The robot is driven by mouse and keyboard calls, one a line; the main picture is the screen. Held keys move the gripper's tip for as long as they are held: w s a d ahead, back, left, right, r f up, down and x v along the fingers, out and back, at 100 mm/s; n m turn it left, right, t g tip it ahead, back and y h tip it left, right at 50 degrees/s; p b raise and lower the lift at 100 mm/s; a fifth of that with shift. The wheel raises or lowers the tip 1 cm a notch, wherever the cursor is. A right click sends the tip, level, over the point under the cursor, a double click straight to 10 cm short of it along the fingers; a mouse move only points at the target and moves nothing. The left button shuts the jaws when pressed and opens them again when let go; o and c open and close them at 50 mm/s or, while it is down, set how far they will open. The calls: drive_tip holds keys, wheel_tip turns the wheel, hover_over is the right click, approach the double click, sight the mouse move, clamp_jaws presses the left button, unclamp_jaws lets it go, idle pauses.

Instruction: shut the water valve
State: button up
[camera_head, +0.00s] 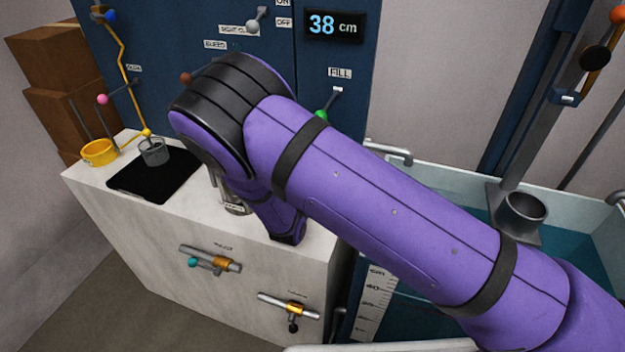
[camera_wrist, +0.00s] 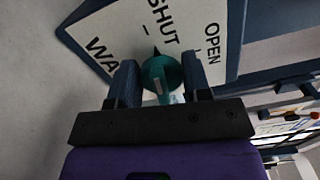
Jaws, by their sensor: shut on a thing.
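In the wrist view, my gripper (camera_wrist: 162,82) is shut on a round teal valve handle (camera_wrist: 160,72), with one dark finger on each side of it. The handle sits in front of a white label plate (camera_wrist: 110,30) printed with SHUT, OPEN and a word starting "WA", cut off. A small dark pointed mark shows at the handle's edge on the side toward SHUT. Part of the handle is hidden by the fingers, so its exact angle is hard to tell. In the head view my own purple arm hides the gripper and this valve.
In the head view, a white counter (camera_head: 130,240) carries two pipe valves on its front. A grey cup (camera_head: 153,152) and a yellow ring (camera_head: 99,152) stand on top. A water tank (camera_head: 400,325) is at the right. A blue panel (camera_head: 160,75) displays 38 cm.

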drive_tip(key=shift+n, duration=1)
drive_tip(key=o, duration=0.9)
drive_tip(key=shift+c, duration=0.2)
drive_tip(key=v, duration=1)
drive_tip(key=shift+s+a, duration=0.15)
drive_tip(key=shift+s, duration=0.25)
